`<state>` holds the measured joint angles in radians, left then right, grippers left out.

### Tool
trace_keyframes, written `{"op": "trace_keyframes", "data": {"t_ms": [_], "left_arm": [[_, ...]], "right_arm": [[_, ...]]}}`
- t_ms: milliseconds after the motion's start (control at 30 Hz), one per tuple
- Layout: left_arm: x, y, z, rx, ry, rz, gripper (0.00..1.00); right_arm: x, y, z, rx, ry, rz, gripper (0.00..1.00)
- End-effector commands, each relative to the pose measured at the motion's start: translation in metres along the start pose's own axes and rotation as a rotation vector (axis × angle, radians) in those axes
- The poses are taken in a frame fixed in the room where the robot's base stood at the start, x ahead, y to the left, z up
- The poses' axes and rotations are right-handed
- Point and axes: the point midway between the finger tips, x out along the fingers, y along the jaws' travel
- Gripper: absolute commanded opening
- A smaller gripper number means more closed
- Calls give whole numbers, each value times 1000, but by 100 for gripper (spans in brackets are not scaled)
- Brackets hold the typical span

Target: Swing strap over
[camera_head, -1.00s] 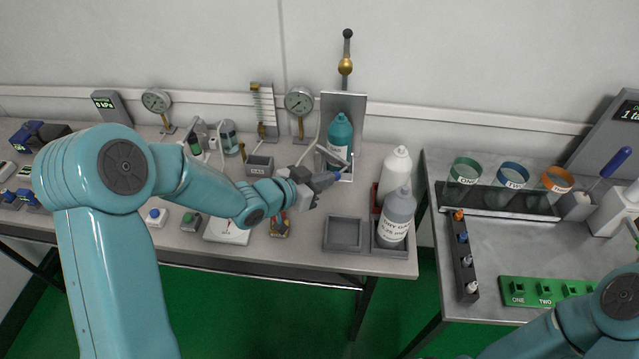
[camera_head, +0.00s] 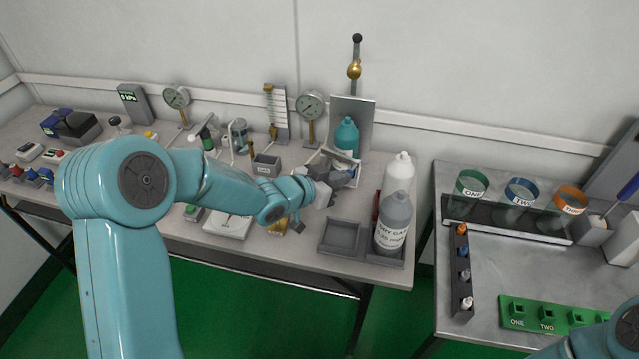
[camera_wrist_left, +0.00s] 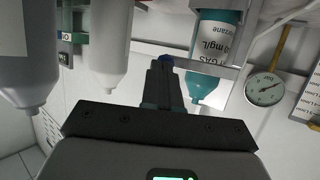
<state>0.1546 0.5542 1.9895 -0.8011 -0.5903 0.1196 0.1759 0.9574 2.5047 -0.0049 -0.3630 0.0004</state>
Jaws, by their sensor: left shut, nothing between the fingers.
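The teal gas bottle (camera_head: 347,136) stands upright against a grey metal back plate (camera_head: 366,112). It also shows upside down in the wrist view (camera_wrist_left: 206,84). A pale strap-like band (camera_head: 341,155) crosses low in front of the bottle; its ends are hard to make out. My left gripper (camera_head: 347,176) is just in front of the bottle's foot, shut and empty. Whether the fingers touch the strap cannot be told. My right gripper is out of view.
White (camera_head: 398,176) and grey (camera_head: 393,222) bottles stand close right of the gripper. An empty grey tray bay (camera_head: 341,238) lies in front. A pressure gauge (camera_head: 310,106) and a small grey bin (camera_head: 266,165) are left. A second bench (camera_head: 500,270) stands right.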

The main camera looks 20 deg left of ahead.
Motion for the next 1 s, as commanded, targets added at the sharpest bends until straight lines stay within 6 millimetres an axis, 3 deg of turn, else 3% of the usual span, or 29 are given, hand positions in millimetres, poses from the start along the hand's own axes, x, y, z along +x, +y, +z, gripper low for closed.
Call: {"op": "trace_keyframes", "data": {"t_ms": [500, 1000], "left_arm": [[31, 10, -11, 0, 0, 2, 0], [39, 13, -15, 0, 1, 2, 0]], "right_arm": [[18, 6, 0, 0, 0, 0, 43], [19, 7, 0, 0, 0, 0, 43]]}}
